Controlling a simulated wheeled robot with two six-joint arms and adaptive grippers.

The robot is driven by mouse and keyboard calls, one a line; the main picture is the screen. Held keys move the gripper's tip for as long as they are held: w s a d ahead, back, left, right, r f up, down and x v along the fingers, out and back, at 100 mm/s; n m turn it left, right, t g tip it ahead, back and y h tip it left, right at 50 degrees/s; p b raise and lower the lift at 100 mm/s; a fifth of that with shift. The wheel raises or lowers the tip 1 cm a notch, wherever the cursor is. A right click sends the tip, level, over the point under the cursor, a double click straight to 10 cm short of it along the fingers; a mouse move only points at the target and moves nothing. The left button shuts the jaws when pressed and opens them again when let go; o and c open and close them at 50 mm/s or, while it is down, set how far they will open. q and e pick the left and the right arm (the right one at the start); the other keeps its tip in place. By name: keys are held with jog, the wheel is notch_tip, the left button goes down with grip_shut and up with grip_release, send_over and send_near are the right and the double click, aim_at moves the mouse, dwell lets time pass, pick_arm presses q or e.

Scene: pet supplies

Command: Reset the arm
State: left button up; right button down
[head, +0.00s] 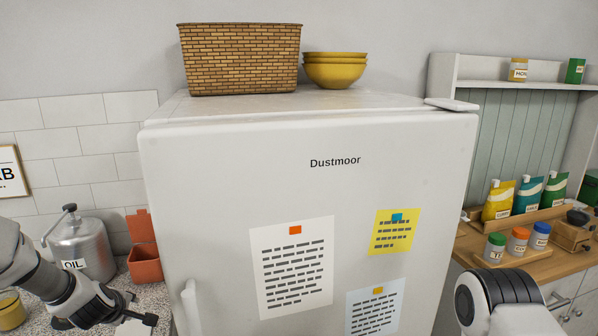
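My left arm comes in at the lower left, and its dark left gripper (138,308) is low in front of the counter, close to the left side of the fridge door. The bottom edge cuts off part of it, and how far its fingers are apart is unclear. I see nothing clearly held in it. My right arm (500,300) shows as a white and black link at the lower right. Its gripper is out of the picture.
A white fridge (225,150) fills the middle, with its handle (191,305) near my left gripper. A basket (240,60) and yellow bowls (335,72) stand on top. An oil can (82,248) and terracotta pot (145,263) are left; several jars and pouches (498,200) are right.

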pick_arm(q)
jog(key=s+d+f+m+g+b, duration=0.1)
jog(key=s+d+f+m, duration=0.25)
jog(key=s+f, duration=0.3)
jog(key=s+d+f+m+g+h+b, duration=0.1)
jog(key=s+d+f+m+g, duration=0.1)
jog(key=s+d+f, duration=0.4)
jog(key=s+d+f+m+g, duration=0.1)
jog(key=s+f+m, duration=0.2)
jog(key=s+f, duration=0.3)
jog(key=s+d+f+m+g+b, duration=0.1)
jog(key=s+d+f+m+g, duration=0.1)
jog(key=s, duration=0.8)
jog(key=s+d+f+m+g+h+b, duration=0.1)
jog(key=s+d+f+m, duration=0.3)
jog(key=s, duration=0.7)
jog(key=shift+s+d+f+m+g+h, duration=0.35)
jog(key=shift+f+m+g, duration=0.1)
jog(key=shift+f+g, duration=0.4)
jog(key=shift+w, duration=0.1)
